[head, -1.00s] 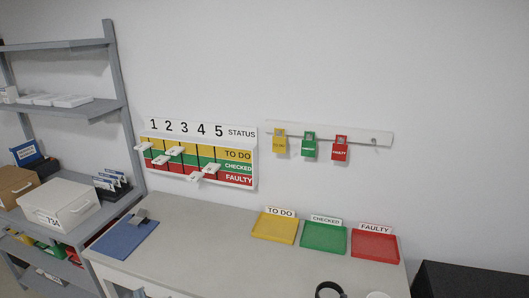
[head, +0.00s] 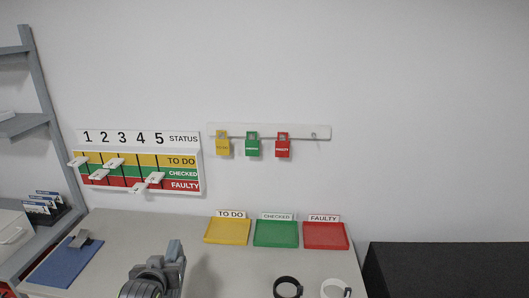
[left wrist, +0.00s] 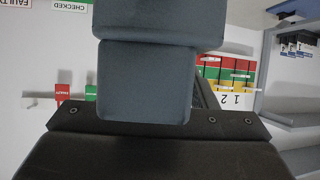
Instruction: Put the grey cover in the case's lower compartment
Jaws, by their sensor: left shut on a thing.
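My left gripper (head: 172,258) is in the head view at the bottom, left of centre, above the front of the bench. Its blue-grey fingers (left wrist: 145,82) fill the middle of the left wrist view. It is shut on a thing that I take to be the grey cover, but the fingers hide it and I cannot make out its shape. A case with a lower compartment cannot be made out in either view. My right gripper is not in view.
The bench (head: 205,265) holds yellow (head: 227,232), green (head: 276,234) and red (head: 326,236) trays. A blue mat (head: 62,265) with a small grey piece (head: 82,239) lies left. A black ring (head: 288,287) and white ring (head: 336,289) are in front. A black block (head: 445,270) stands right.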

